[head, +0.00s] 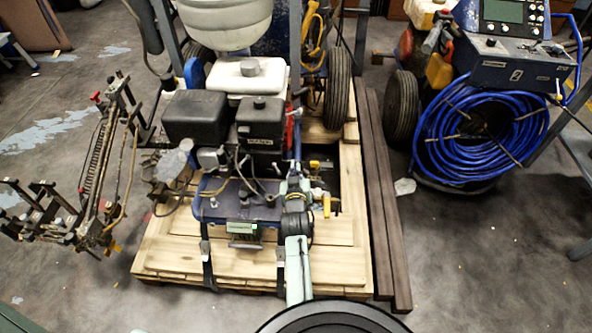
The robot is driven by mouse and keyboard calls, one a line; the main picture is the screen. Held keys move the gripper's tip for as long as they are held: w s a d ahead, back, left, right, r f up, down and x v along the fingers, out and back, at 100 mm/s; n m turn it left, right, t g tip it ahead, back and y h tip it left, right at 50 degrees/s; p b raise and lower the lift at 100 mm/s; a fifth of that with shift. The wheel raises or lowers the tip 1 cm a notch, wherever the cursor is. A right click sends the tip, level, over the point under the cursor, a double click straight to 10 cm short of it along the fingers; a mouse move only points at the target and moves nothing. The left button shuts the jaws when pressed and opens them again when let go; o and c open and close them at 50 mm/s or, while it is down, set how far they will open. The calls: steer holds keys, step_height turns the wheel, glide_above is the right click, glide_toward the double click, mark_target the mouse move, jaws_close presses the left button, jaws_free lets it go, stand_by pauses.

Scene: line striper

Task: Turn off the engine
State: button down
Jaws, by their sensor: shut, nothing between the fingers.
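The line striper's engine (259,128) has black housings and a white tank (247,76) on top. It sits on a blue frame above a wooden pallet. My arm reaches up from the bottom centre toward the lower right side of the engine. My gripper (294,178) is at its far end, close to the engine's front right; it looks small and dark there, and its fingertips are hard to make out. It appears shut with nothing in it. I cannot make out the engine's switch; hoses, cables and my arm clutter that area.
The pallet (165,250) fills the middle floor, with dark beams (385,220) along its right. A second machine with a coiled blue hose (480,130) stands at right. A metal frame with a spring (95,185) juts out at left. The floor at lower right is mostly clear.

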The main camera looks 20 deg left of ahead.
steer(key=shift+s+d+f+t+b, duration=0.1)
steer(key=shift+s+f+t+b, duration=0.25)
steer(key=shift+b, duration=0.5)
